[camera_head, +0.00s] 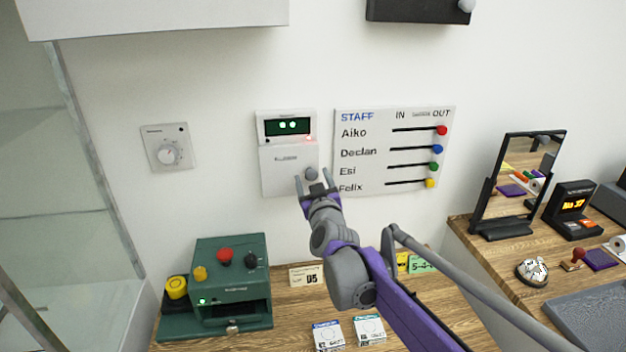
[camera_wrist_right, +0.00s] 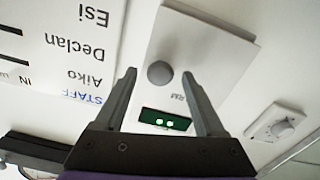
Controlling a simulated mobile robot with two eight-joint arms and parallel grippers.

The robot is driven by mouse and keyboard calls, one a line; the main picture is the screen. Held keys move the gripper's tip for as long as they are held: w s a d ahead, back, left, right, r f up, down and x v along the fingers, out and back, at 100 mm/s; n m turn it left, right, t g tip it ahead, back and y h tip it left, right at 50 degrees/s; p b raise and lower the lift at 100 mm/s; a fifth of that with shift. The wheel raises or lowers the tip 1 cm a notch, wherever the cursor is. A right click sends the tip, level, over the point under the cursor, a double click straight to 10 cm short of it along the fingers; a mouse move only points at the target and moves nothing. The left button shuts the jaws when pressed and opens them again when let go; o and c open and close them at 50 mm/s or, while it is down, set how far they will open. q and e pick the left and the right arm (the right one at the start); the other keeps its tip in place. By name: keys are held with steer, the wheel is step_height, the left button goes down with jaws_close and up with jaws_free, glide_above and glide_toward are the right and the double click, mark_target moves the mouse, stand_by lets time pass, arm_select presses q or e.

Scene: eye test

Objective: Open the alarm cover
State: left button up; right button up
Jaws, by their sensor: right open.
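The white alarm panel hangs on the wall, with a dark green display (camera_head: 288,126) showing two lit marks and a small red light beside it. Its white cover (camera_head: 280,178) sits below the display and looks shut; a grey round knob (camera_head: 311,173) is at its lower right. My right gripper (camera_head: 313,177) is open, with its fingertips around the knob in the picture. In the right wrist view the knob (camera_wrist_right: 160,72) shows between the two open fingertips, and the cover (camera_wrist_right: 205,45) lies behind it. I cannot tell whether the fingers touch the knob. My left gripper is not in view.
A staff board (camera_head: 390,150) with coloured sliders hangs close on the right, a thermostat dial (camera_head: 168,148) on the left. Below, a green machine (camera_head: 218,285) and small boxes (camera_head: 328,336) stand on a wooden counter. A mirror (camera_head: 520,180) stands at the right.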

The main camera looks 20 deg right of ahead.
jaws_close()
stand_by(1.4)
